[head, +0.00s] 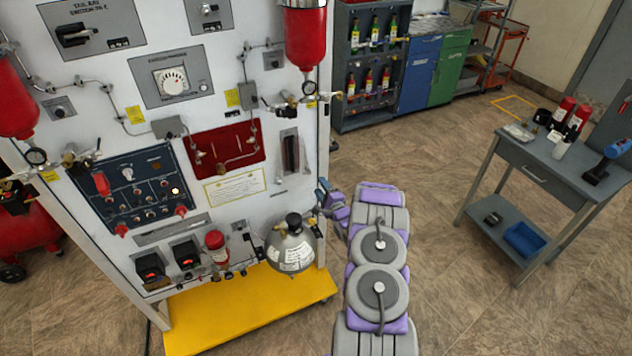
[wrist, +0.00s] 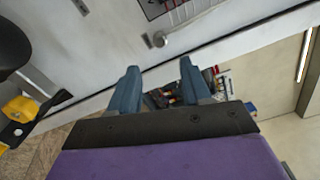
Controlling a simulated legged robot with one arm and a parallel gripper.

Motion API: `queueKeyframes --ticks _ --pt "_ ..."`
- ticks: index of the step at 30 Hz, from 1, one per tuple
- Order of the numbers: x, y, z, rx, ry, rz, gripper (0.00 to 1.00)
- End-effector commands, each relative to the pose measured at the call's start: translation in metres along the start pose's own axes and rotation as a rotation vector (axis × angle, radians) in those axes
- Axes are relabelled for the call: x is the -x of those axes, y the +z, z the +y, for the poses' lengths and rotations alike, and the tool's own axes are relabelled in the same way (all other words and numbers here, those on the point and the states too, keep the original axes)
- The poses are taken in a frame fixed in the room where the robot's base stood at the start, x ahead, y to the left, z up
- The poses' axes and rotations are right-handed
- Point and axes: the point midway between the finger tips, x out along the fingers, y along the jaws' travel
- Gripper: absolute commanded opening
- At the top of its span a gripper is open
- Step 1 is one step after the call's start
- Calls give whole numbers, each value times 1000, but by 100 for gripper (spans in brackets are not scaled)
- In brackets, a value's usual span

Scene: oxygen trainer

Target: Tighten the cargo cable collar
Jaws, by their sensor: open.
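My gripper (head: 325,193) is at the right edge of the white trainer panel (head: 90,165), a little above a round grey tank (head: 292,257). In the wrist view my gripper (wrist: 160,68) is open, with its two blue fingers apart and nothing between them. I cannot pick out the cargo cable collar with certainty in either view. A silver rod with a rounded end (wrist: 163,40) stands out from the white panel beyond the fingertips. A yellow and black fitting (wrist: 20,108) shows at the left of the wrist view, apart from the fingers.
A yellow base (head: 240,310) lies under the panel. Red cylinders (head: 305,38) and gauges project from the panel front. A grey workbench (head: 545,160) with tools stands at the right. A bottle cabinet (head: 372,60) is at the back. The brown floor between is clear.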

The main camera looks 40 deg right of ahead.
Motion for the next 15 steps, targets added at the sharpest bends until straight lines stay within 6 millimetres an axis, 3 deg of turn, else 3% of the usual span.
queueKeyframes --ticks 9,15 --pt "65 -2 1 -3 3 5 48" --pt "90 -2 3 -4 5 4 48"
